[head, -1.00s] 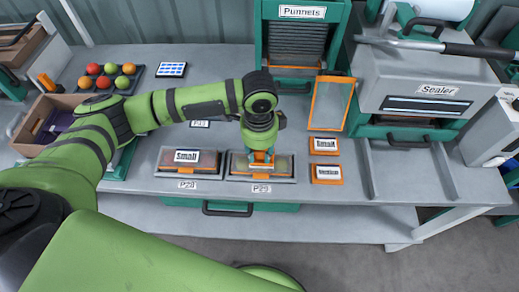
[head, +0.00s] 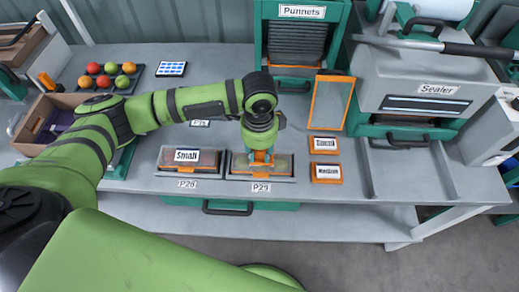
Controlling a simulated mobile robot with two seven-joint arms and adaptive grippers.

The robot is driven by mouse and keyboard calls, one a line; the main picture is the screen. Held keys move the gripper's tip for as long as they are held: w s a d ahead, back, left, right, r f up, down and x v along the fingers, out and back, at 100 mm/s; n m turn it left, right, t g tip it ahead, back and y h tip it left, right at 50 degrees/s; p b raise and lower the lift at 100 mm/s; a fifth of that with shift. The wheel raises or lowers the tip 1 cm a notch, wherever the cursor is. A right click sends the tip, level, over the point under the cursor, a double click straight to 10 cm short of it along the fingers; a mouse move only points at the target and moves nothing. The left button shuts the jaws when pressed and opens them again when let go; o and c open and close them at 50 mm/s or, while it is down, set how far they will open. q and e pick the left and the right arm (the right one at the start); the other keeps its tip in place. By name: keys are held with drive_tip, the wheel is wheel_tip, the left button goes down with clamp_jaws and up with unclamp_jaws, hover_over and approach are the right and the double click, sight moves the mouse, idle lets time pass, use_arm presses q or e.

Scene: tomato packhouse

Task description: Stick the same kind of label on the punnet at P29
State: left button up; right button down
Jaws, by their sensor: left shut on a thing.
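The punnet at P29 (head: 240,163) lies in a grey tray behind the P29 tag (head: 261,187). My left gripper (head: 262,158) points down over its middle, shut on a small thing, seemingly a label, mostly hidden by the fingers. I cannot tell whether it touches the lid. To the left, the punnet at P28 (head: 211,162) carries a white "Small" label (head: 187,155). Right of P29 are two orange label holders, the rear marked "Small" (head: 323,145) and the front one, reading like "Medium" (head: 326,173). My right gripper is not in view.
An orange-framed panel (head: 331,102) stands behind the label holders. The sealer (head: 425,90) is at right and the punnet dispenser (head: 297,45) at the back. A tray of tomatoes (head: 107,78), a tablet (head: 171,69) and a cardboard box (head: 32,126) are at left.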

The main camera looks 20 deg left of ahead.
use_arm(q)
drive_tip(key=shift+s+f+p, duration=0.1)
drive_tip(key=shift+f+p, duration=0.05)
drive_tip(key=shift+p, duration=0.2)
idle(1.0)
wheel_tip(320, 180, up, 6)
drive_tip(key=p, duration=0.8)
idle(0.5)
